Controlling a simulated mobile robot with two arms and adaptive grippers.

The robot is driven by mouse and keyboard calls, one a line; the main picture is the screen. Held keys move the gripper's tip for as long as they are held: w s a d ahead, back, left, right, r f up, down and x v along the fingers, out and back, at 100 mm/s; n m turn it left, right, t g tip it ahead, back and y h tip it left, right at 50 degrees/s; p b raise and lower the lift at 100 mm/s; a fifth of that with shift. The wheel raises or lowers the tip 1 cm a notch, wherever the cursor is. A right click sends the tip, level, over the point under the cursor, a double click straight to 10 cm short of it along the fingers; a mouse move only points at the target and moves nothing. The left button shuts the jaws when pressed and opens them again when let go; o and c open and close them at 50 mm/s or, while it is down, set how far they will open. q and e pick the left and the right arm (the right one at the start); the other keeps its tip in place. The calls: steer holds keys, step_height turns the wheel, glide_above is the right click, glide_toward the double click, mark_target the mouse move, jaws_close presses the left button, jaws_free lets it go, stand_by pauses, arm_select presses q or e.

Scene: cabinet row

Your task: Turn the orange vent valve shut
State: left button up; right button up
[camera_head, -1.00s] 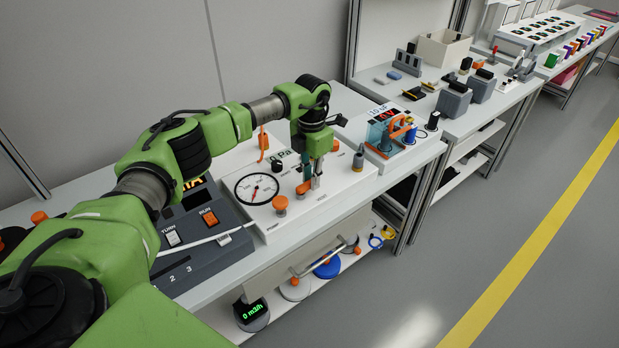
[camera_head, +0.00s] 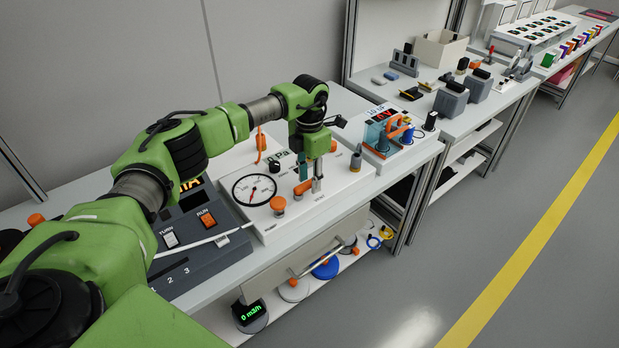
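A small orange handle (camera_head: 303,187), which looks like the vent valve, sits right of the gauge and is partly hidden by my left gripper (camera_head: 311,182). My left gripper points down at this handle, its fingertips at or beside it. I cannot tell whether the fingers touch it or how far they are closed. My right gripper is not in view.
An orange knob (camera_head: 278,203) stands left of the handle, and an orange lever (camera_head: 260,143) rises behind the gauge. A grey console (camera_head: 205,262) with switches adjoins on the left. A device with an orange hook (camera_head: 393,127) stands to the right. The floor in front is clear.

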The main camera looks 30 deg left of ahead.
mark_target(310, 182)
arm_select(q)
step_height(310, 182, up, 12)
stand_by(0.6)
